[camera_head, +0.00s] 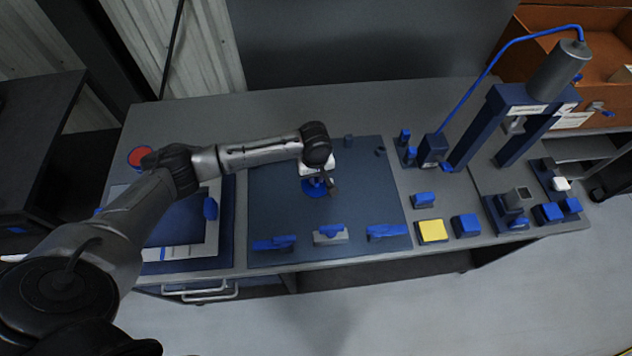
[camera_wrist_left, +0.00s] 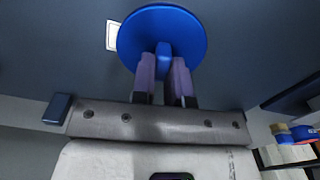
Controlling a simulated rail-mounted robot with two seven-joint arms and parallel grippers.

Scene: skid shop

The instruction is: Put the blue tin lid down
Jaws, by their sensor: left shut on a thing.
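The blue tin lid (camera_head: 316,187) is a round blue disc with a raised grip piece. In the head view it is over the dark blue mat (camera_head: 270,210), partly hidden by my left gripper (camera_head: 326,188). In the left wrist view the lid (camera_wrist_left: 162,32) fills the top middle, and the gripper's two fingers (camera_wrist_left: 163,75) are shut on its grip piece. I cannot tell whether the lid touches the mat. A small white square (camera_wrist_left: 112,35) shows beside the lid's edge in the wrist view. My right gripper is not in view.
Blue fixtures (camera_head: 274,243) and a grey block with a blue top (camera_head: 331,235) stand along the mat's front edge. A yellow-topped block (camera_head: 432,230) and a blue block (camera_head: 466,225) stand to the right. A press frame (camera_head: 520,110) stands at the back right. The mat's left part is clear.

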